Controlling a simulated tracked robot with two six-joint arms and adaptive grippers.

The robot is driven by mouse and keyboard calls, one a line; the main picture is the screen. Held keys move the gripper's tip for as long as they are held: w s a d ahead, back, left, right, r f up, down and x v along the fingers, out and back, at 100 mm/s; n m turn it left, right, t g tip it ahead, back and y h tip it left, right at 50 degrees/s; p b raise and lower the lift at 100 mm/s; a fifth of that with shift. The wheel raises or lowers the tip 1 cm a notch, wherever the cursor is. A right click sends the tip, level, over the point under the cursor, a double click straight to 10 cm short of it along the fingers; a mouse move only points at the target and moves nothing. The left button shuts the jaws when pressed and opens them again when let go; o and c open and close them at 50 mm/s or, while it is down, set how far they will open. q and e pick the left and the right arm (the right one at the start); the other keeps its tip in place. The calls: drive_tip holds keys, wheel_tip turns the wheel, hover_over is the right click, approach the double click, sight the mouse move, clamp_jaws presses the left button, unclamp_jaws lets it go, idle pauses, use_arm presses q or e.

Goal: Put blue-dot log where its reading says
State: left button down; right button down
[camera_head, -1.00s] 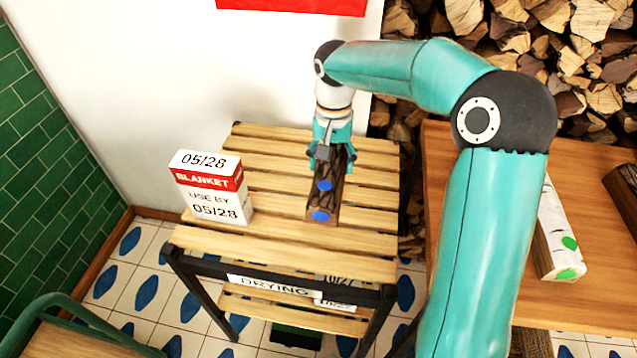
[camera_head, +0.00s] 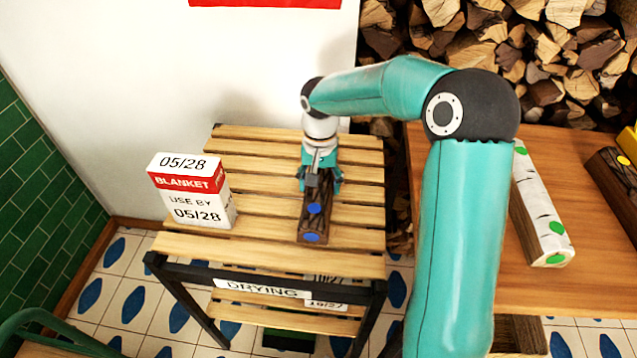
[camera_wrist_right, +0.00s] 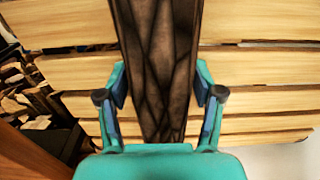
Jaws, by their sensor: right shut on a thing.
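The blue-dot log (camera_head: 313,222) is dark brown with blue dots on its top and near end. It is at the slatted top of the rack labelled DRYING (camera_head: 262,289), long side pointing toward me; I cannot tell whether it rests on the slats. My right gripper (camera_head: 320,180) is shut on the log's far part from above. In the right wrist view the log (camera_wrist_right: 158,70) runs between the two fingers. My left gripper is not in view.
A white and red BLANKET box (camera_head: 193,192) marked 05/28 stands left on the rack top. On the wooden table (camera_head: 490,230) at right lie a white green-dot log (camera_head: 538,205) and a dark log (camera_head: 616,178). Firewood is stacked behind.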

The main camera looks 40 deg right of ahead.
drive_tip(key=shift+c, duration=0.9)
unclamp_jaws()
wheel_tip(320, 180, up, 12)
drive_tip(key=p, duration=0.2)
drive_tip(key=shift+p, duration=0.35)
